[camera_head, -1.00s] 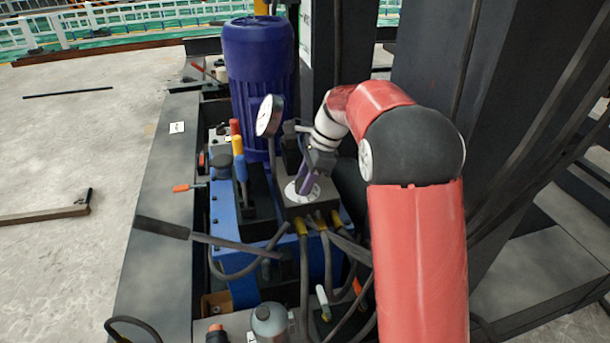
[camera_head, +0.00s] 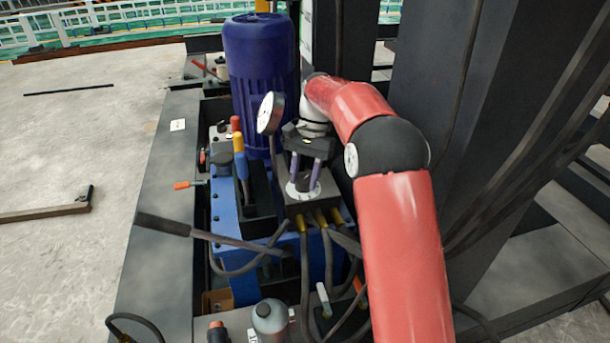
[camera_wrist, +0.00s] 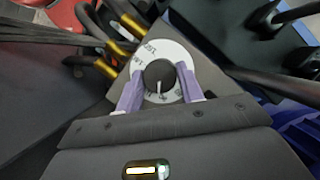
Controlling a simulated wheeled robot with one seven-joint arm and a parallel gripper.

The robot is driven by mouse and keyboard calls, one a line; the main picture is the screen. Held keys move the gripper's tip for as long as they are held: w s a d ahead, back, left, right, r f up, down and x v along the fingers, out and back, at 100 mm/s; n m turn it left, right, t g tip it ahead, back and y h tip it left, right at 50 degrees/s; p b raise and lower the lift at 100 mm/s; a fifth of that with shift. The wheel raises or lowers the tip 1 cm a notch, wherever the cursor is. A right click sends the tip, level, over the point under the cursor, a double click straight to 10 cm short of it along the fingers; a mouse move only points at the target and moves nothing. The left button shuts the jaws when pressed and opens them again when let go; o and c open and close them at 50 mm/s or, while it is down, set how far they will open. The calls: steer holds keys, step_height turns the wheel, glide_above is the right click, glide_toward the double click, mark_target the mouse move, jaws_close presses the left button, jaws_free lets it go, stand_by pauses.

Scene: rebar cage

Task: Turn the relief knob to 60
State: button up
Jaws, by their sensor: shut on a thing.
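The relief knob (camera_wrist: 159,77) is a dark round knob with a white pointer line, at the centre of a white dial plate (camera_wrist: 176,52) with black markings. In the wrist view the pointer line runs toward the bottom of the picture; the dial numbers are too small to read surely. My gripper (camera_wrist: 160,88) has its two purple fingers on either side of the knob, shut on it. In the head view my gripper (camera_head: 304,186) reaches down to the white dial (camera_head: 313,192) on top of the dark valve block (camera_head: 300,210); the knob is mostly hidden there.
A pressure gauge (camera_head: 268,112) and the blue motor (camera_head: 262,75) stand close behind and left of my gripper. Levers with orange and blue handles (camera_head: 239,157) are to the left. Hoses with brass fittings (camera_head: 320,217) leave the block's front. A dark column (camera_head: 440,90) rises at right.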

steer(key=n+h, duration=0.1)
steer(key=n, duration=0.1)
steer(key=n+h, duration=0.1)
steer(key=n, duration=0.2)
steer(key=shift+a+g, duration=0.15)
steer(key=shift+g, duration=0.15)
steer(key=shift+n, duration=0.4)
steer(key=o, duration=1)
